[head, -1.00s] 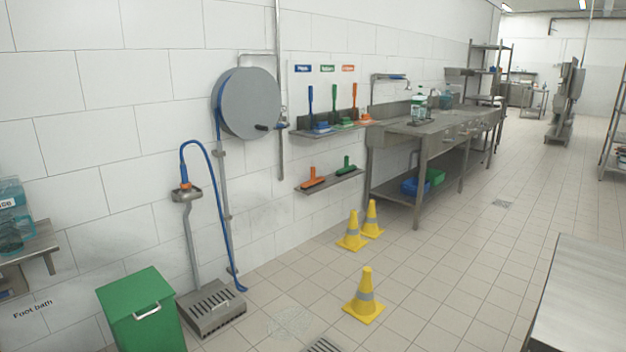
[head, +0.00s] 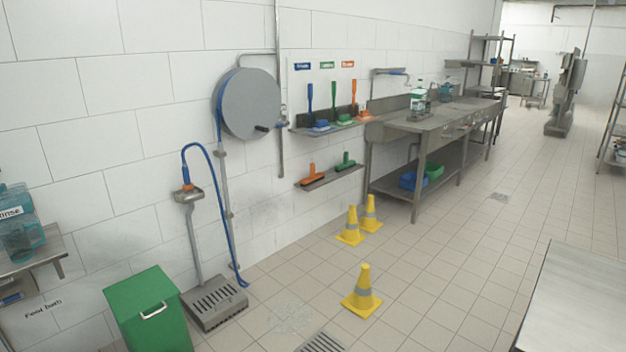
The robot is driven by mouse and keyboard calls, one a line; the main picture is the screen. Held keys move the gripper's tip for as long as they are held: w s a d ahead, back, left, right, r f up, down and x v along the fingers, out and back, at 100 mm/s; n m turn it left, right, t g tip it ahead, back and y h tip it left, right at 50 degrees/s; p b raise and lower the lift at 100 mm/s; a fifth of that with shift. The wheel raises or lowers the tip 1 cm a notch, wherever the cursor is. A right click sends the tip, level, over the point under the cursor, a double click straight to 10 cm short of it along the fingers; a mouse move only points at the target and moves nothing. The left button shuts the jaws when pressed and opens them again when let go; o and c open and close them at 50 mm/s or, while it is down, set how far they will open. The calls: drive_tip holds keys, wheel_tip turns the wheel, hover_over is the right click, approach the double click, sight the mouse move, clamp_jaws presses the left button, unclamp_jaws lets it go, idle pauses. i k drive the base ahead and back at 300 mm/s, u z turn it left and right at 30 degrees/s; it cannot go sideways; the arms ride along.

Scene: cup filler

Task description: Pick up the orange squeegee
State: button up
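The orange squeegee (head: 312,175) rests on the lower wall shelf (head: 332,178), at its left end, with its handle pointing up. A green squeegee (head: 346,161) sits beside it on the right of the same shelf. My gripper is not in view.
Yellow cones (head: 362,293) stand on the floor in front of the wall. A hose reel (head: 250,103), a foot bath unit (head: 215,302) and a green bin (head: 148,312) line the wall at left. A steel sink table (head: 432,122) stands at right. A steel table (head: 580,300) fills the lower right.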

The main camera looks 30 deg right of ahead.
sight(314, 177)
drive_tip(key=z, duration=1)
drive_tip(key=i, duration=2.85)
drive_tip(key=z, duration=1)
